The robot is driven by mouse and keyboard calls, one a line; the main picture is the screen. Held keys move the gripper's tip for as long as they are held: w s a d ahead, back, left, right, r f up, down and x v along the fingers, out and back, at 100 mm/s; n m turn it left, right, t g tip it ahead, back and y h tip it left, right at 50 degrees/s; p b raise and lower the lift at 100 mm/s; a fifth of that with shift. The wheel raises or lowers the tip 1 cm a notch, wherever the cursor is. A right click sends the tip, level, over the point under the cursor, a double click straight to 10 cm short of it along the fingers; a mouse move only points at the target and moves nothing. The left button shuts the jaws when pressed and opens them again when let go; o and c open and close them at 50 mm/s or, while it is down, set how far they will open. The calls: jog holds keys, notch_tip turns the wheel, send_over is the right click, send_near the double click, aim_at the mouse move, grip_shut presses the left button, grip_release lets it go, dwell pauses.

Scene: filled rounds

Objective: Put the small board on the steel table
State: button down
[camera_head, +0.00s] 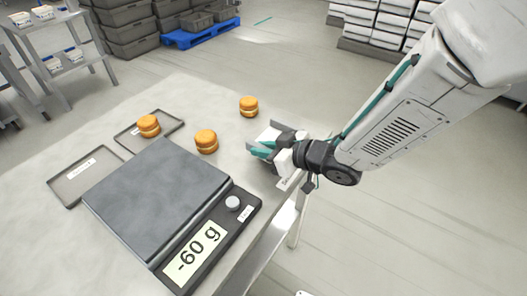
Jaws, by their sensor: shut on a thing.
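My gripper (264,149), with teal fingers, is at the right edge of the grey table (225,102). It is shut on a flat grey piece with a pale patch (268,133), which looks like the small board. The gripper and wrist hide much of this piece, and I cannot tell whether it touches the table top. A white label shows on the table's right edge below the wrist. I cannot read it, so I cannot confirm that this is the steel table.
A dark scale (155,198) reading -60 g fills the table's front. Left of it lies an empty labelled grey tray (70,196). Another tray (172,120) holds an orange filled round (148,126). Two more rounds (206,141) (249,106) stand on bare table near my gripper.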

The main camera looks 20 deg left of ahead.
jog(key=f, duration=0.2)
jog(key=w+f, duration=0.1)
jog(key=shift+a, duration=0.25)
jog(key=shift+w+d+f, duration=0.1)
jog(key=shift+f, duration=0.2)
jog(key=shift+f, duration=0.1)
jog(key=c, duration=1.4)
grip_release()
jog(key=shift+o, duration=0.2)
